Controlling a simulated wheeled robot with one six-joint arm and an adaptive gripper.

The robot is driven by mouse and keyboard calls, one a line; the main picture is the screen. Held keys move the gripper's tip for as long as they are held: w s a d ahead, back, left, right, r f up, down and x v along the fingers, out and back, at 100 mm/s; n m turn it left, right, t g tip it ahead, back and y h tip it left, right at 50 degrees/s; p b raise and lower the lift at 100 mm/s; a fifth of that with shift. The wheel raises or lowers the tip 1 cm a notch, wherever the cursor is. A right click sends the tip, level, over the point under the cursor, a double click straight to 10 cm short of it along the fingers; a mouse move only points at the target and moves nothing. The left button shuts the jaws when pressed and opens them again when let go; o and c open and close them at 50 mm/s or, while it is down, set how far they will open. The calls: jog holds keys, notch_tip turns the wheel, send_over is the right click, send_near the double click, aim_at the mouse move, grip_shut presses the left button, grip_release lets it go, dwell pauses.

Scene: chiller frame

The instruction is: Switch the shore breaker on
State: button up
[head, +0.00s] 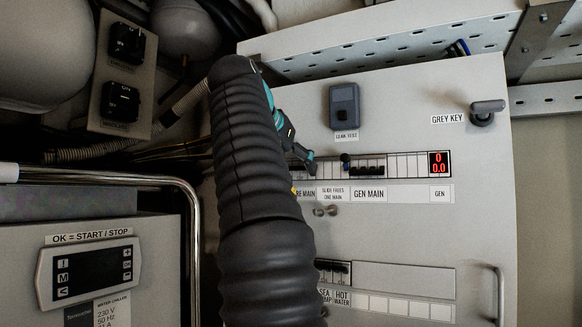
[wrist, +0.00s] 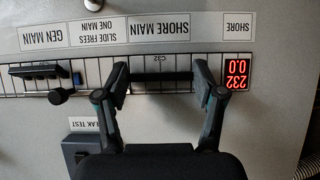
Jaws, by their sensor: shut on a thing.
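The shore main breaker (wrist: 160,77) shows in the wrist view, which is upside down, as a dark bar in the breaker row by the "SHORE MAIN" label (wrist: 160,27). My gripper (wrist: 160,78) has one finger at each end of this bar and is shut on it. Its toggle position cannot be told. The shore display (wrist: 237,73) reads 232 and 0.0 in red. In the head view my gripper (head: 310,163) reaches the row from the left, and my arm hides the shore breaker and its display.
The gen main breaker (head: 367,170) has a black knob (head: 346,158) beside it. A metal slide knob (head: 325,210) sits below the "SLIDE FREES ONE MAIN" label. The leak test box (head: 344,106) is above. A metal rail (head: 190,220) and chiller panel (head: 90,270) stand at left.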

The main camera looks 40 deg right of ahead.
jog(key=shift+f, duration=0.1)
jog(key=o, duration=1.1)
jog(key=shift+s+d, duration=0.1)
jog(key=shift+d, duration=0.15)
jog(key=shift+o, duration=0.2)
jog(key=shift+a, duration=0.15)
jog(key=shift+a+r, duration=0.25)
jog(key=shift+s+a+r, duration=0.1)
jog(key=shift+s+a, duration=0.1)
jog(key=shift+a, duration=0.3)
jog(key=s+a, duration=0.4)
jog(key=a, duration=0.6)
jog(key=shift+s+a, duration=0.2)
jog(key=shift+a, duration=0.1)
